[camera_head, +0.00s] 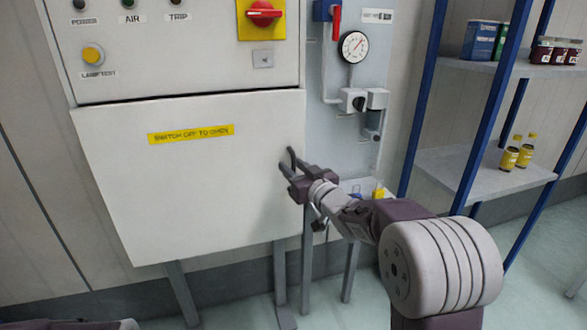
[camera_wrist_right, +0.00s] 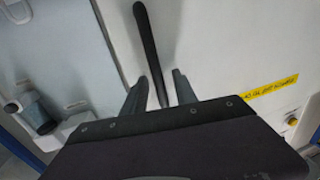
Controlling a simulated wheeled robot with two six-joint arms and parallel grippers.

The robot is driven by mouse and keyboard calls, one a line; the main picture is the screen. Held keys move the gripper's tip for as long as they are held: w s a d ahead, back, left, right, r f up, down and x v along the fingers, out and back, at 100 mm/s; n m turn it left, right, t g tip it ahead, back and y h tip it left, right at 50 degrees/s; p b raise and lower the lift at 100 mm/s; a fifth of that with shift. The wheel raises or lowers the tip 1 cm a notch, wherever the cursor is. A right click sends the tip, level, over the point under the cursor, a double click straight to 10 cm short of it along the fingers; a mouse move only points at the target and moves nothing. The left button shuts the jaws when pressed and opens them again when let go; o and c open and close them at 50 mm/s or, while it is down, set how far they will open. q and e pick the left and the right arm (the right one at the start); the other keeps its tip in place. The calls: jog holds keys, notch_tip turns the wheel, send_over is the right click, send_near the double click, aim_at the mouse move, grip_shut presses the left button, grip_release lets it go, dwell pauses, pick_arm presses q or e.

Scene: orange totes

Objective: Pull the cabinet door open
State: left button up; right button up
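The cabinet door (camera_head: 190,195) is a white panel with a yellow "SWITCH OFF TO OPEN" label (camera_head: 190,134). It looks flush or nearly so; a small gap cannot be ruled out. A dark bar handle (camera_head: 291,157) is near its right edge. My right gripper (camera_head: 288,168) is at the handle. In the right wrist view, the handle (camera_wrist_right: 148,45) runs down between the two fingers of the right gripper (camera_wrist_right: 158,82), with space visible on both sides, so the gripper is open around it. My left gripper is out of view.
Above the door is a control panel with a red rotary switch (camera_head: 263,13) on a yellow plate. A gauge panel (camera_head: 354,47) stands right of the cabinet. A blue-framed shelf (camera_head: 480,175) with bottles and jars is further right. Floor shows below the cabinet.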

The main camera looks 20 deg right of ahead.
grip_shut()
dwell(1.3)
